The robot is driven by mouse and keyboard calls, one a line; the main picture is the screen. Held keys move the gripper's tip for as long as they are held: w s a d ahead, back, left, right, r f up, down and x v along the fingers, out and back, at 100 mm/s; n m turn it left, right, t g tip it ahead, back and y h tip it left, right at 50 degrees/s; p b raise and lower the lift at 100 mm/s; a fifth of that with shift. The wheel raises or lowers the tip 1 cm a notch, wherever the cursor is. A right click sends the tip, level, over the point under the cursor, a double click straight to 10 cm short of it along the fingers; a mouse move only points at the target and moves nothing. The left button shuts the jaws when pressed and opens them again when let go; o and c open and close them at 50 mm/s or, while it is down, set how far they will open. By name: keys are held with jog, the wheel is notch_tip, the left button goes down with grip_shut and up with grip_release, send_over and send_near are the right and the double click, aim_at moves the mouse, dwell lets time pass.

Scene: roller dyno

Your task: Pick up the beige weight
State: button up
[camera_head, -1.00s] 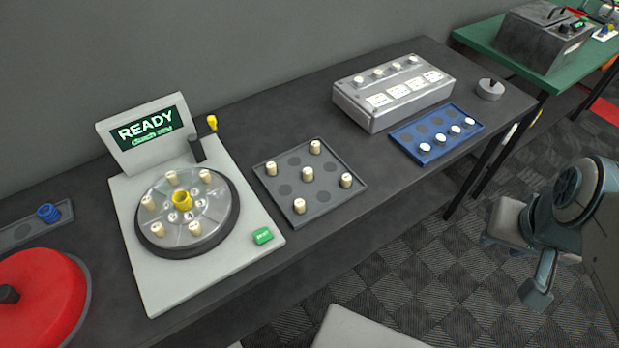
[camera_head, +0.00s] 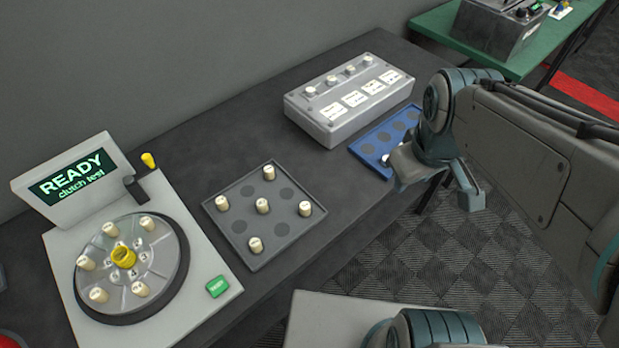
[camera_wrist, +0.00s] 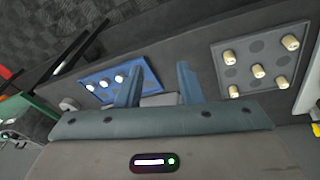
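Several beige weights, small cylinders, stand upright in a dark grey tray (camera_head: 288,237) in the middle of the bench, one at its centre (camera_head: 262,206). More beige weights stand around the round plate of the READY machine, one at its near right (camera_head: 141,289). The wrist view shows the tray's weights at upper right, one nearest its right corner (camera_wrist: 290,42). My gripper (camera_head: 437,187) is to the right of the tray, near the bench's front edge by the blue tray. In the wrist view its fingers (camera_wrist: 160,70) are apart with nothing between them.
A blue tray (camera_head: 371,153) with white pieces is partly hidden behind my gripper. A grey box with knobs (camera_head: 345,112) stands behind it. The READY machine (camera_head: 190,235) with a yellow hub is at left. Bare bench lies between the grey tray and the box.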

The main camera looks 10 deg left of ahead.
jog(key=w+a+f+n+g, duration=0.1)
jog(key=w+a+f+n, duration=0.25)
jog(key=a+n, duration=0.8)
jog(key=n+g, duration=0.2)
jog(key=n, duration=1.1)
send_over(305, 205)
notch_tip(305, 205, down, 4)
jog(key=f, duration=0.5)
jog(key=f+p, duration=0.1)
jog(key=f, duration=0.1)
jog(key=shift+s+f, duration=0.35)
jog(key=shift+w+f+p, duration=0.15)
jog(key=shift+f+p, duration=0.05)
jog(key=shift+f, duration=1.25)
jog(key=shift+w+f+p, duration=0.15)
jog(key=shift+f+p, duration=0.05)
jog(key=shift+f, duration=1.25)
jog(key=shift+c, duration=0.3)
jog(key=c, duration=0.7)
